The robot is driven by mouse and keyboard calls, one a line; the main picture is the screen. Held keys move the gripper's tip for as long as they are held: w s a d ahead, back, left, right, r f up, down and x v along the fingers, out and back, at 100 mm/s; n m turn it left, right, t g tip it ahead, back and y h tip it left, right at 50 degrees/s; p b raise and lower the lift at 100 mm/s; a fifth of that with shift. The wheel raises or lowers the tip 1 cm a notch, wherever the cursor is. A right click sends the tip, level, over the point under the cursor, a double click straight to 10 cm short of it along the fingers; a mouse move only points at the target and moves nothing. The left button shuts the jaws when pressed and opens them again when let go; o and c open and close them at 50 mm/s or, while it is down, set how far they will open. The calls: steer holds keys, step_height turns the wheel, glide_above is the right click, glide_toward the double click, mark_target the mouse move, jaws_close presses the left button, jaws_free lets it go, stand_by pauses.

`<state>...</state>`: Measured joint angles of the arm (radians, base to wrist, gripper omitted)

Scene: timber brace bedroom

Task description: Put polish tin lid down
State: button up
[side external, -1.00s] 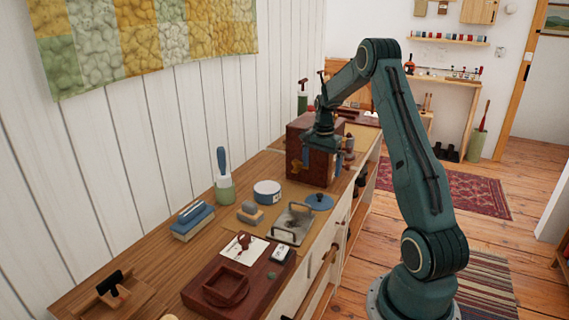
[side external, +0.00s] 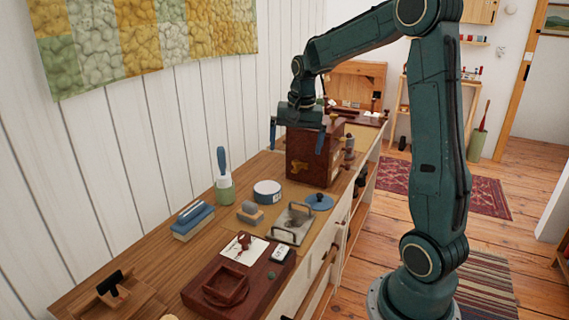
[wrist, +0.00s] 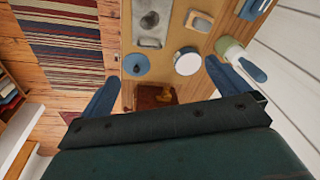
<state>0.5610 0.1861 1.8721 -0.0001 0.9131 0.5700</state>
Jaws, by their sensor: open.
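The round blue lid with a dark knob (side external: 319,202) lies flat on the tan mat near the bench's front edge. It also shows in the wrist view (wrist: 136,65). The white and blue tin (side external: 267,191) stands to its left, apart from it; the wrist view shows its pale round top (wrist: 187,61). My gripper (side external: 296,137) is open and empty, above and beside the top of the brown wooden box (side external: 312,165). Its blue fingers are spread wide in the wrist view (wrist: 162,74), clear of the lid and the tin.
A metal plate with handles (side external: 293,222), a grey block (side external: 250,212) and a blue-handled brush in a green pot (side external: 223,180) stand around the tin. A dark red tray (side external: 210,272) is at the front. The tall box stands close to my gripper.

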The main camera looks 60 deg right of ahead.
steer(key=s+a+r+n+t, duration=0.1)
steer(key=s+a+r+n, duration=0.2)
steer(key=a, duration=0.4)
steer(key=s+a+r+n+t, duration=0.1)
steer(key=s+a+r+n, duration=0.2)
steer(key=a, duration=0.3)
steer(key=s+a+f+n+t+y, duration=0.1)
steer(key=s+a+n+t, duration=0.1)
steer(key=s+a+n, duration=0.5)
steer(key=s+a, duration=0.2)
steer(key=s, duration=0.2)
steer(key=shift+s+a+f, duration=0.15)
steer(key=shift+s+a, duration=0.05)
steer(key=shift+s, duration=0.2)
